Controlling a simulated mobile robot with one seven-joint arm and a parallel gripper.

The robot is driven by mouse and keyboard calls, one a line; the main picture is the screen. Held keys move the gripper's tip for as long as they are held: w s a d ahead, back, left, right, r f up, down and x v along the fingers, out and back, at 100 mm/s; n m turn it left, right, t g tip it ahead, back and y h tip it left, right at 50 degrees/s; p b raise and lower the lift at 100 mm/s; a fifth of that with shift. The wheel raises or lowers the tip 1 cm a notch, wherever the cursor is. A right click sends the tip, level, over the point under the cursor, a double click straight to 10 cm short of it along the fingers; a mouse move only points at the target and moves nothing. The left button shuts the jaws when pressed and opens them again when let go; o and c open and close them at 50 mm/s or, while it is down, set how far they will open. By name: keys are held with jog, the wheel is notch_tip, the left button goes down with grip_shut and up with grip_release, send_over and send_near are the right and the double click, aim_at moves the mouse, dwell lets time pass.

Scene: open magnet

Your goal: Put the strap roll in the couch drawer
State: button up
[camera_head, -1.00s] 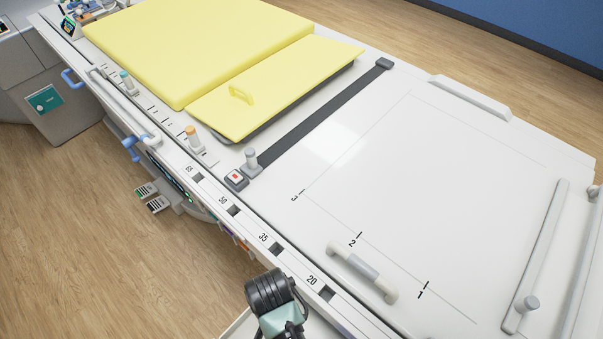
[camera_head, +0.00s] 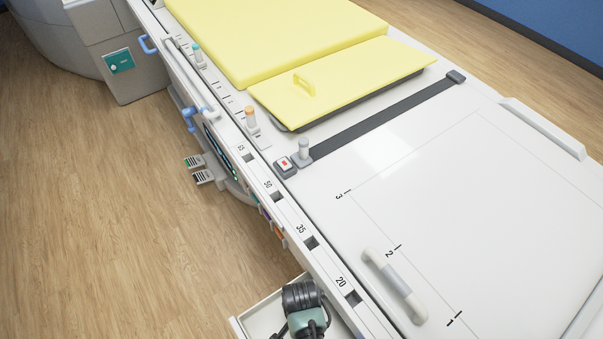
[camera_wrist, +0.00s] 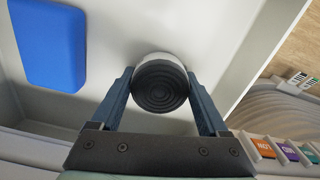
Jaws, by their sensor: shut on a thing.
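The strap roll (camera_wrist: 160,88) shows end-on in the wrist view, a dark disc of concentric rings with a pale upper edge. My gripper (camera_wrist: 160,76) has one finger on each side of it and is shut on it. The open couch drawer (camera_wrist: 215,62) lies around and below the roll, with pale walls and floor; whether the roll touches the floor cannot be told. In the head view the drawer (camera_head: 250,322) juts from the couch's near side at the bottom, and my wrist over it hides the fingers and roll.
A blue pad (camera_wrist: 48,42) lies in the drawer at left in the wrist view. Coloured labels (camera_wrist: 285,152) line the couch side. The couch top (camera_head: 430,190) carries a grey handle (camera_head: 394,286), a dark strap (camera_head: 385,120) and yellow pads (camera_head: 340,82). Floor (camera_head: 110,220) at left is clear.

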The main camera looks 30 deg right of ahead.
jog(key=shift+f, duration=0.15)
jog(key=o, duration=1.2)
jog(key=shift+o, duration=0.2)
notch_tip(320, 180, up, 12)
jog(key=p, duration=0.1)
jog(key=shift+p, duration=0.3)
